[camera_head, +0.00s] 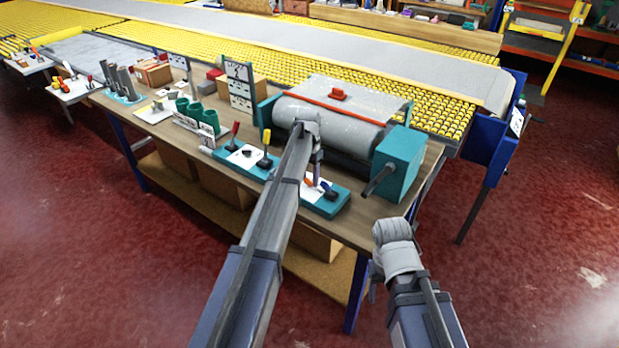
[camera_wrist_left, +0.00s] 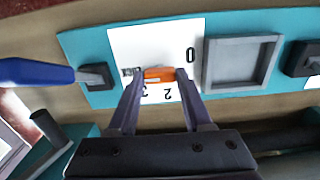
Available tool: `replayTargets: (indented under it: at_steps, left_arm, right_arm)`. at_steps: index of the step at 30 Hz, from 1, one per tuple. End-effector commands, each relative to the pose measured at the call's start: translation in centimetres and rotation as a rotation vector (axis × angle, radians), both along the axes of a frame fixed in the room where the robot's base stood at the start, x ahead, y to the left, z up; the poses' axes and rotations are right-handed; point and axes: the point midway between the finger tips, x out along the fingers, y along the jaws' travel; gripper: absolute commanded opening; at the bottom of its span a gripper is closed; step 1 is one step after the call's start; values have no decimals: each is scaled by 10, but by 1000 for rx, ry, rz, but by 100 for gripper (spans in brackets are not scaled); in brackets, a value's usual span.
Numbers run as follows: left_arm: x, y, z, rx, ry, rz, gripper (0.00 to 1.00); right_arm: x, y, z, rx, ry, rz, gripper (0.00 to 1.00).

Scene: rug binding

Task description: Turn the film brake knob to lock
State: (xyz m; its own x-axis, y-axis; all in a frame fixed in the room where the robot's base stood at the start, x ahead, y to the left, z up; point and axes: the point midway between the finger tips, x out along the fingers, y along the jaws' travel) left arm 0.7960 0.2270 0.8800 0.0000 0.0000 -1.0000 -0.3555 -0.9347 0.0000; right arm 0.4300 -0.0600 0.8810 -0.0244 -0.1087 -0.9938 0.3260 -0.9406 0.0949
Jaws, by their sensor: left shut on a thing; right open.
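The film brake knob is most likely the orange bar (camera_wrist_left: 158,75) on a white dial card (camera_wrist_left: 195,40) with the printed marks 0, 2 and 3. My left gripper (camera_wrist_left: 160,78) has one finger on each side of the orange bar and is shut on it. In the head view my left gripper (camera_head: 316,168) reaches down to the teal panel (camera_head: 338,204) in front of the roller, and its arm hides part of the panel. My right gripper (camera_head: 378,276) is open, low beside the bench's right end, away from the panel.
A blue-handled lever (camera_wrist_left: 35,72) stands beside the dial card, and a grey square recess (camera_wrist_left: 240,62) is on its other side. Red and yellow levers (camera_head: 267,142) stand left of my left arm. A teal end housing (camera_head: 400,160) and roller (camera_head: 335,122) lie behind. Open floor is at right.

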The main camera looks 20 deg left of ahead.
Motion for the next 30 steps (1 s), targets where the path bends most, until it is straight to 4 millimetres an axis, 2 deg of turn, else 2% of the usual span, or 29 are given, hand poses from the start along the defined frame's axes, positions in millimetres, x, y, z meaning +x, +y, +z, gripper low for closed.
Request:
replayTargets:
  at_steps: [6, 7, 15, 23, 30]
  left_arm:
    - [0, 0, 0, 0, 0, -3, 0]
    - [0, 0, 0, 0, 0, -3, 51]
    - [0, 0, 0, 0, 0, -1, 80]
    - [0, 0, 1, 0, 0, 0, 80]
    - [0, 0, 13, 0, 0, 0, 80]
  right_arm:
    - [0, 0, 0, 0, 0, 0, 61]
    - [0, 0, 0, 0, 0, 0, 61]
    - [0, 0, 0, 0, 0, 0, 61]
    - [0, 0, 1, 0, 0, 0, 61]
    - [0, 0, 13, 0, 0, 0, 61]
